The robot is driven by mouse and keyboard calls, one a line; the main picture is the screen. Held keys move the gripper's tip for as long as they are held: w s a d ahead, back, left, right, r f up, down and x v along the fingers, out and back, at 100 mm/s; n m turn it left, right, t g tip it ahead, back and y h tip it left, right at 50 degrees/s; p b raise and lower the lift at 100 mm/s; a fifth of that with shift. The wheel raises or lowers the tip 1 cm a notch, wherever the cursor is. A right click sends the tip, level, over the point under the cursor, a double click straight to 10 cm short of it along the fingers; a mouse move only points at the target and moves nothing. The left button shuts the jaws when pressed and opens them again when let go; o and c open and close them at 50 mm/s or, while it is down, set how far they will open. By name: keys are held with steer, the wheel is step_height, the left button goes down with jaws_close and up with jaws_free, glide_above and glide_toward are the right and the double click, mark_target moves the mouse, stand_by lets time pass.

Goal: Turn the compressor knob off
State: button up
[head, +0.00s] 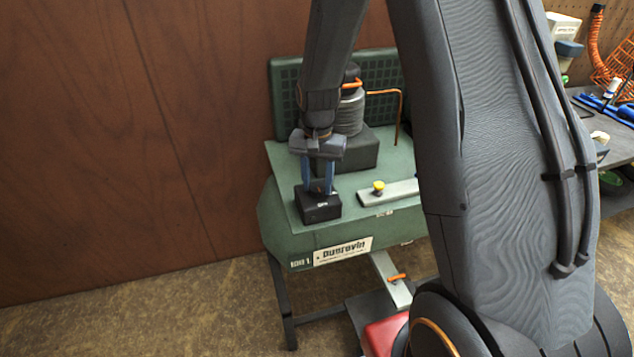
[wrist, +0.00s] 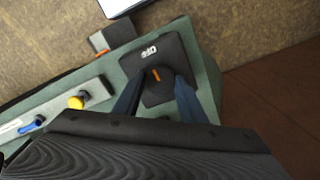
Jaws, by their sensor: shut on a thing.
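The green compressor (head: 285,165) stands against the wooden wall, with a black switch box (head: 318,208) on the near left corner of its top. A dark knob (wrist: 157,92) with an orange pointer mark sits on the box. My gripper (head: 318,190) points down at the box with its blue fingers on either side of the knob, shut on it. The pointer runs roughly toward the label.
Right of the box, a pale bar (head: 398,192) on the compressor carries a yellow knob (head: 379,186); the wrist view also shows a blue lever (wrist: 32,125). A bent orange pipe (head: 399,115) rises behind. A workbench (head: 622,140) with tools is at the far right.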

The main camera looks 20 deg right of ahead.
mark_target(318, 186)
steer(key=shift+r+m, duration=0.1)
steer(key=shift+m, duration=0.2)
steer(key=o, duration=1)
steer(key=shift+r+b, duration=1.05)
steer(key=shift+r, duration=2.85)
